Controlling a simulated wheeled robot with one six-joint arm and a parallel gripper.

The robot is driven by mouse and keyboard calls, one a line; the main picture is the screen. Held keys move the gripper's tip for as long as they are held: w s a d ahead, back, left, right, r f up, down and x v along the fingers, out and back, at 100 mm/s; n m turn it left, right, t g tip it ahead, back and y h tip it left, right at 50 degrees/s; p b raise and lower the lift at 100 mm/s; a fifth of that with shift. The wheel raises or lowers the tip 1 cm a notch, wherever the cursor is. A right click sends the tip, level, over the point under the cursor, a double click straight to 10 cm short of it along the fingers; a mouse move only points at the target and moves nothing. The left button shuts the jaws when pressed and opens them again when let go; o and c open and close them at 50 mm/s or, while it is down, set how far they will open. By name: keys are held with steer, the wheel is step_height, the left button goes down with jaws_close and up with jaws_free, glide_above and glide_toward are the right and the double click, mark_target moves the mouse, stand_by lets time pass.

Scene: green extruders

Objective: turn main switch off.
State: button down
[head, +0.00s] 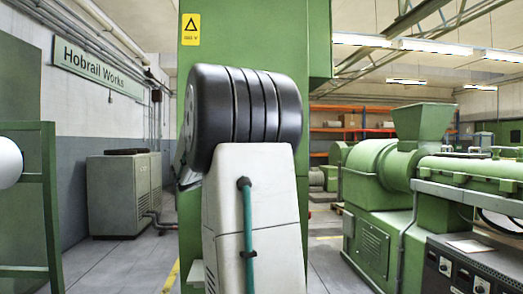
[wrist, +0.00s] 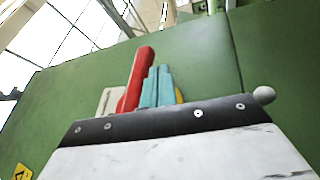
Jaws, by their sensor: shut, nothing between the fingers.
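In the wrist view a red switch handle (wrist: 137,80) stands out from the green cabinet face (wrist: 75,100). Its lower end is hidden behind the dark edge of my wrist. A pale plate (wrist: 107,101) shows to its left and a bit of yellow (wrist: 179,96) to the right. My gripper (wrist: 157,72) has teal fingers, shut and empty, just right of the red handle. I cannot tell whether they touch it. In the head view the green cabinet (head: 255,35) stands straight ahead; my arm covers its middle, and the switch and gripper are hidden.
A yellow warning sign (head: 190,29) is on the cabinet's upper left. A green extruder (head: 385,175) with a hopper stands at right, and a dark control panel (head: 465,265) is in front of it. A grey unit (head: 122,192) stands by the left wall. Some floor (head: 115,265) is clear at left.

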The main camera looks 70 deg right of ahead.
steer(key=v, duration=0.4)
stand_by(0.5)
steer(key=s+a+f+n+t+y, duration=0.2)
steer(key=a+f, duration=0.7)
steer(key=a, duration=0.6)
steer(key=s+a+f+n+t+y, duration=0.3)
steer(key=a+f+t+y, duration=0.4)
steer(key=a, duration=0.8)
steer(key=s+a+f+n+t+y, duration=0.2)
steer(key=a+f+t+y, duration=0.3)
steer(key=a+f, duration=0.7)
steer(key=a+n+y, duration=0.1)
steer(key=a+y, duration=0.1)
steer(key=a, duration=0.1)
steer(key=shift+s+a+n+y, duration=0.25)
steer(key=shift+a+n+y, duration=0.1)
steer(key=shift+n+y, duration=0.05)
steer(key=shift+f, duration=0.1)
